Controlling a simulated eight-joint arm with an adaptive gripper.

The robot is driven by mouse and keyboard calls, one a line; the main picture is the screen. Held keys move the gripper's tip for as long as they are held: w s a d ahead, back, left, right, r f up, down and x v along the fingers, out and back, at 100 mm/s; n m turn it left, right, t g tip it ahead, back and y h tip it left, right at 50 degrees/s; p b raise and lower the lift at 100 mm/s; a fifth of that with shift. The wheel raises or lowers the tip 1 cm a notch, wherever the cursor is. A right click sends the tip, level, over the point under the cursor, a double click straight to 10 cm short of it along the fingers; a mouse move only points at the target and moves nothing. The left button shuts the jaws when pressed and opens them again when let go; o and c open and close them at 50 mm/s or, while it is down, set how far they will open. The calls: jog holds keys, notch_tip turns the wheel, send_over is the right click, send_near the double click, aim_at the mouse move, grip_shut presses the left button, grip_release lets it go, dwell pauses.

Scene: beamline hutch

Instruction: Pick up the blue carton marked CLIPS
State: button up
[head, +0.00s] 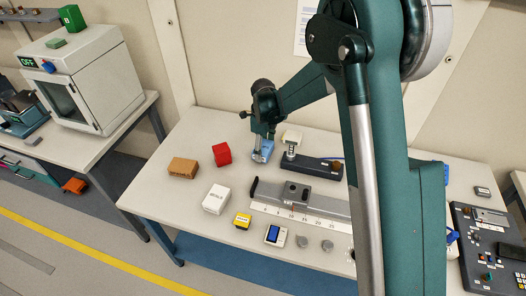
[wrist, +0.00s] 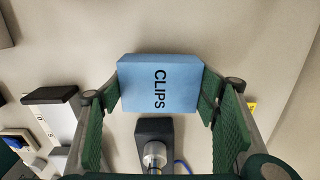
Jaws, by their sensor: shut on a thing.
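The blue carton marked CLIPS (wrist: 160,85) is between the green finger pads of my gripper (wrist: 160,110) in the wrist view, and both pads press on its sides. Its label faces the camera. In the head view the blue carton (head: 262,152) shows at the far part of the table, below my gripper (head: 262,143), partly covered by the fingers. I cannot tell whether it touches the table.
A scaled rail (head: 330,208) lies nearer.

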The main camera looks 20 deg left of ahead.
aim_at(263, 147)
notch_tip(263, 147, up, 8)
jog(key=shift+r+p, duration=0.2)
jog(key=shift+p, duration=0.3)
